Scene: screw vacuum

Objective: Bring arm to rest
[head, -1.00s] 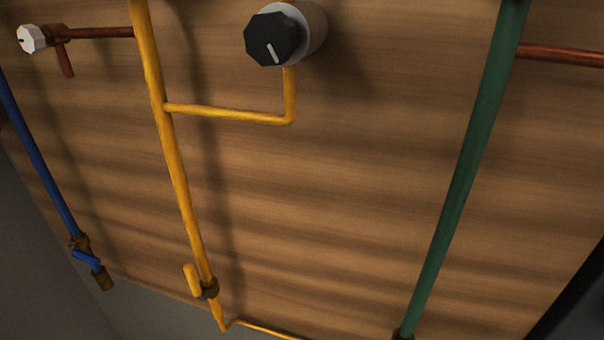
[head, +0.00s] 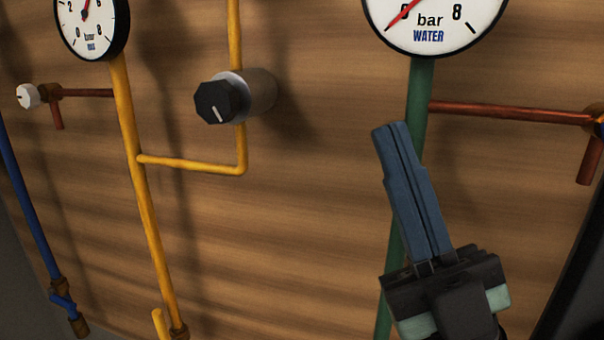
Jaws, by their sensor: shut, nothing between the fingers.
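My gripper (head: 393,128) shows at the lower right of the head view, its blue fingers pointing up and slightly left. The fingers lie flat together with only a thin line between them, and nothing is held. It stands in front of the green pipe (head: 418,110) and hides part of it. I cannot tell the exact gap between gripper and pipe; no contact is visible.
A wooden panel (head: 310,210) carries a water gauge (head: 432,22), a second gauge (head: 88,24), a black knob (head: 215,102), a yellow pipe (head: 142,200), a blue pipe (head: 25,190) and a copper pipe (head: 510,112). Bare panel lies between the yellow and green pipes.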

